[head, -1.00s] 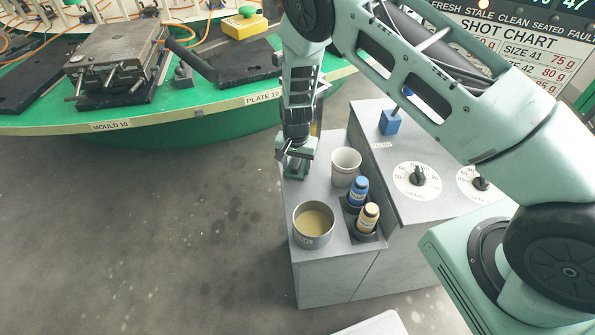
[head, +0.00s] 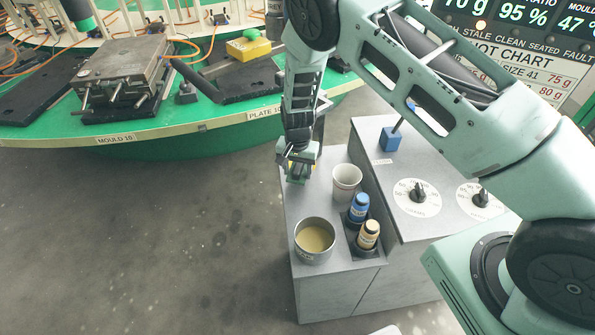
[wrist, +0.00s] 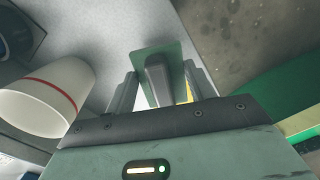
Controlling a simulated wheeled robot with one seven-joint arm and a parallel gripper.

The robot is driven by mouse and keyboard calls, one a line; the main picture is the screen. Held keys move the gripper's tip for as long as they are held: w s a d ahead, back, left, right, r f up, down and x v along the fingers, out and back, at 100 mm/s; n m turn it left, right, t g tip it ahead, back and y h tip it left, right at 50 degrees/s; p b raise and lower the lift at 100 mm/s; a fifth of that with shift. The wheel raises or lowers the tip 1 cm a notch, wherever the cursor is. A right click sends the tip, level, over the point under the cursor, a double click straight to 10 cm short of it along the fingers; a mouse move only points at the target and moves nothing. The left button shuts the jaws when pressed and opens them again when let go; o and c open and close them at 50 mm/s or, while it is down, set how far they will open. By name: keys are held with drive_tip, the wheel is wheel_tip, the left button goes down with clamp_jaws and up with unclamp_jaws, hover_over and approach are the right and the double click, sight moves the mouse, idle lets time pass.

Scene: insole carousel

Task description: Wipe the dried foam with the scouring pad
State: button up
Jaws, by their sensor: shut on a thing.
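My gripper (wrist: 155,90) is shut on the grey grip block of the scouring pad, a flat green pad (wrist: 178,54) that shows beyond the fingers in the wrist view. In the head view my gripper (head: 298,170) is at the far left part of the grey cart top, left of the white cup. A bit of yellow shows beside the fingers; I cannot tell what it belongs to. I cannot make out the dried foam in either view.
The green carousel (head: 200,120) carries a metal mould (head: 122,68) and a yellow block (head: 248,48).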

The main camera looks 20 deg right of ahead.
drive_tip(key=shift+r+p, duration=0.6)
drive_tip(key=shift+r, duration=0.7)
drive_tip(key=shift+r+p, duration=0.95)
drive_tip(key=shift+r, duration=0.6)
drive_tip(key=shift+s+a+f, duration=0.1)
